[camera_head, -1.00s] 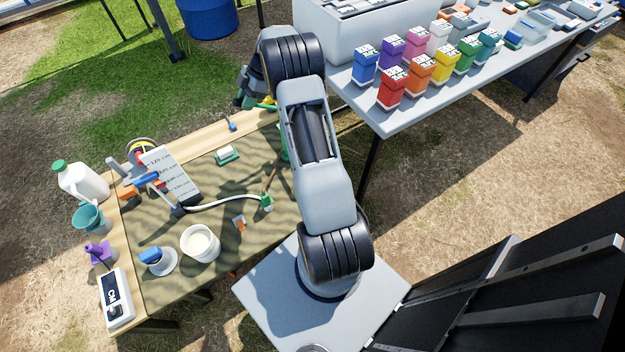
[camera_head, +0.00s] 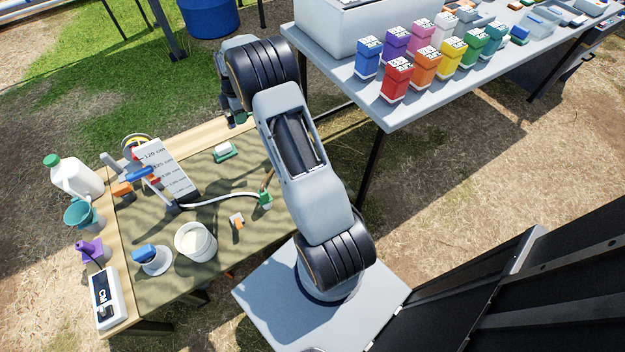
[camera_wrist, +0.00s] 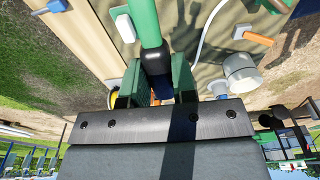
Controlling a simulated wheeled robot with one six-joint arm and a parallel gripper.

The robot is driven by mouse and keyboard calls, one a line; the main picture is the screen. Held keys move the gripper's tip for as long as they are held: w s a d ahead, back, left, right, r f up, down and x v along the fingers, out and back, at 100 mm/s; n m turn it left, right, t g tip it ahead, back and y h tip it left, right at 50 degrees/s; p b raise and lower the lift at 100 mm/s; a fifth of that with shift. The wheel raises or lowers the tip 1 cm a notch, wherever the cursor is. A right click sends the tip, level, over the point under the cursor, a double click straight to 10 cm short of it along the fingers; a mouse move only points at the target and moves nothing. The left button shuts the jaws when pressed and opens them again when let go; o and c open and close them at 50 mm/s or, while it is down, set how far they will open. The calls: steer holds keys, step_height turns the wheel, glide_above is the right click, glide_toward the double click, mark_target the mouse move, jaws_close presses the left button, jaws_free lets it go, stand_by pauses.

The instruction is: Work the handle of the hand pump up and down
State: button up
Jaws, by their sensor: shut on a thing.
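In the wrist view, the green bar of the pump handle (camera_wrist: 147,22) runs down from the top edge to a dark section between my fingers. My gripper (camera_wrist: 158,78) is shut on this handle between its two green fingers. In the head view, my arm reaches over the table's far right edge and my gripper (camera_head: 236,108) shows only in part beside the arm. A green pump part (camera_head: 264,200) stands on the table with a pale hose (camera_head: 228,196) running left from it. Much of the pump is hidden behind my arm.
The table (camera_head: 175,285) bears a white bucket (camera_head: 186,252), a white jug (camera_head: 72,176), a teal funnel (camera_head: 82,213), a marked board (camera_head: 172,180) and a white-and-green block (camera_head: 223,151). A grey table (camera_head: 395,122) with several coloured bottles stands at the right.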

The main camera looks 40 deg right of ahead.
steer(key=shift+a+f+h, duration=0.15)
steer(key=shift+f+h, duration=0.45)
steer(key=shift+f, duration=0.1)
steer(key=shift+r, duration=0.1)
steer(key=shift+r, duration=0.3)
steer(key=d+r+y+p, duration=0.1)
steer(key=r+y, duration=0.1)
steer(key=d+r+t+y+p, duration=0.1)
steer(key=r+y, duration=0.1)
steer(key=r, duration=0.1)
steer(key=d+r+y+p, duration=0.1)
steer(key=d+r+y, duration=0.1)
steer(key=r+y, duration=0.1)
steer(key=shift+s, duration=0.4)
